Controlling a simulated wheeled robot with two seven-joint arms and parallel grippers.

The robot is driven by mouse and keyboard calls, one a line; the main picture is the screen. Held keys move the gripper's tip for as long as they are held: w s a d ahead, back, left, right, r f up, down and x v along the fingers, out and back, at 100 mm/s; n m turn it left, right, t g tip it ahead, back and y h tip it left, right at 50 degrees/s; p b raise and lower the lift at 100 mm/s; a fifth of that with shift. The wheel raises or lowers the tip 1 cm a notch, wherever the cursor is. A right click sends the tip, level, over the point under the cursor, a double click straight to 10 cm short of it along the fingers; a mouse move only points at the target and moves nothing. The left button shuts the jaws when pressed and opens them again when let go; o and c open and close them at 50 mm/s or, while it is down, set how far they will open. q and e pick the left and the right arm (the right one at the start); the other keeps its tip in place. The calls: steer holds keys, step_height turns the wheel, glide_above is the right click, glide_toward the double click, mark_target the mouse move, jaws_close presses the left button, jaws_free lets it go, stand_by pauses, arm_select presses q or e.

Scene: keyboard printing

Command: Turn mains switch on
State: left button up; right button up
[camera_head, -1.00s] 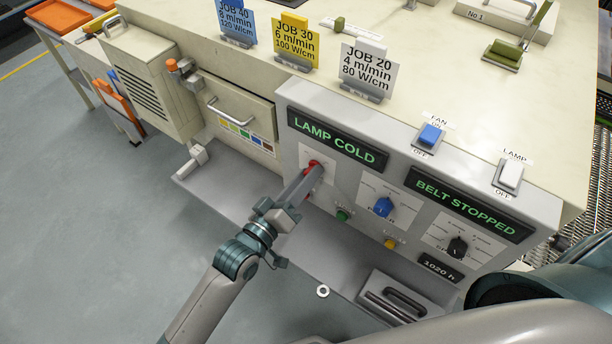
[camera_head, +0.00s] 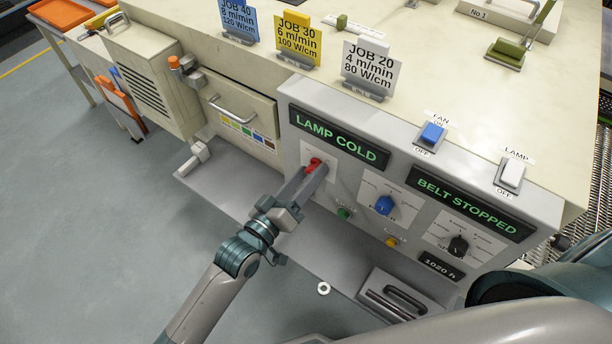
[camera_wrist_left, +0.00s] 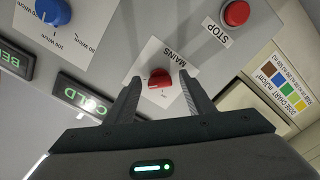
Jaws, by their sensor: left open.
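The mains switch is a red rotary knob (camera_wrist_left: 159,78) on a white plate labelled MAINS in the left wrist view. In the head view the red knob (camera_head: 314,163) shows just below the LAMP COLD display (camera_head: 339,136). My left gripper (camera_wrist_left: 158,88) is open, with one finger on each side of the knob. Whether the fingers touch it I cannot tell. In the head view the left gripper (camera_head: 309,176) reaches the panel from the lower left and partly hides the knob's plate. My right gripper is not in view.
A red STOP button (camera_wrist_left: 236,13) sits near the knob. A blue dial (camera_head: 384,205), a green button (camera_head: 344,213), a yellow button (camera_head: 391,242) and a black dial (camera_head: 458,246) are on the same panel (camera_head: 545,212). A grey shelf (camera_head: 225,185) juts out below.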

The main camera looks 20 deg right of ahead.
arm_select(q)
steer(key=shift+s+a, duration=0.1)
steer(key=shift+a, duration=0.05)
steer(key=b+v, duration=0.5)
steer(key=v, duration=1.2)
